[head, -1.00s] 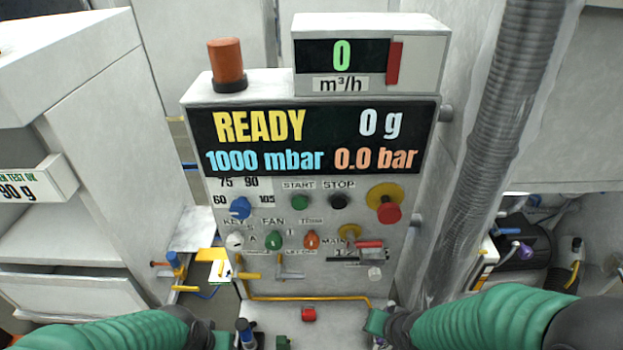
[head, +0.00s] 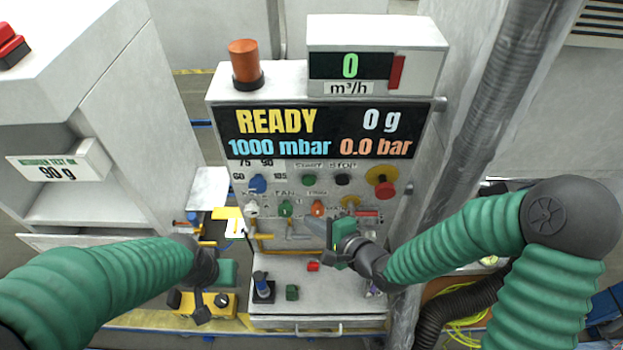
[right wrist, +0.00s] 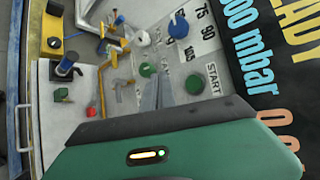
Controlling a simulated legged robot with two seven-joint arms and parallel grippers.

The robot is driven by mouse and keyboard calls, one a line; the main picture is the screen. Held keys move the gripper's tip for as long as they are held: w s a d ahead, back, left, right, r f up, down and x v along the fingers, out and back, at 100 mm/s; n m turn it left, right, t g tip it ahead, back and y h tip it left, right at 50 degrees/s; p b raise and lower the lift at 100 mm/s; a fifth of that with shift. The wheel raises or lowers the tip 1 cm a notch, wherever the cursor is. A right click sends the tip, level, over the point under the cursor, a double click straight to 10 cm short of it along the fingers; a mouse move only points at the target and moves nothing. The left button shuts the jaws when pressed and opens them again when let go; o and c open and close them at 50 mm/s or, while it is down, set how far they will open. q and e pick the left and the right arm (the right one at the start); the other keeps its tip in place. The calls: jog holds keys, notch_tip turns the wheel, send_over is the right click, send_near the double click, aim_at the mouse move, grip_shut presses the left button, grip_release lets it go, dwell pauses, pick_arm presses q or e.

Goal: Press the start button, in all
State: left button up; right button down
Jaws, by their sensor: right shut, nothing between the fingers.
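The start button (head: 309,180) is a green round button under the START label on the grey control panel (head: 285,240). It also shows in the right wrist view (right wrist: 194,83), beside the START label. My right gripper (head: 318,229) is shut and empty in front of the panel's lower part, below the start button in the head view. In the right wrist view its closed fingers (right wrist: 157,95) appear between the green fan knob and the start button; I cannot tell whether they touch the panel. My left gripper (head: 226,272) is low at the left; its fingers are not clear.
A black stop button (head: 342,180) sits right of the start button, and a red emergency knob (head: 385,188) on yellow farther right. A blue knob (head: 257,184), a green fan knob (head: 286,208) and an orange knob (head: 317,208) are close by. The display (head: 320,133) reads READY.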

aim_at(309, 179)
pick_arm(q)
jog(key=shift+a+f, duration=0.1)
pick_arm(e)
jog(key=w, duration=0.8)
jog(key=shift+w+d, duration=0.15)
jog(key=shift+w, duration=0.25)
dwell(0.4)
pick_arm(q)
jog(key=shift+a, duration=0.1)
jog(key=shift+a, duration=0.35)
pick_arm(e)
jog(key=shift+a, duration=0.45)
pick_arm(q)
jog(key=shift+d, duration=0.3)
pick_arm(e)
jog(key=shift+d, duration=0.3)
pick_arm(q)
jog(key=shift+a, duration=0.15)
pick_arm(e)
jog(key=shift+a, duration=0.15)
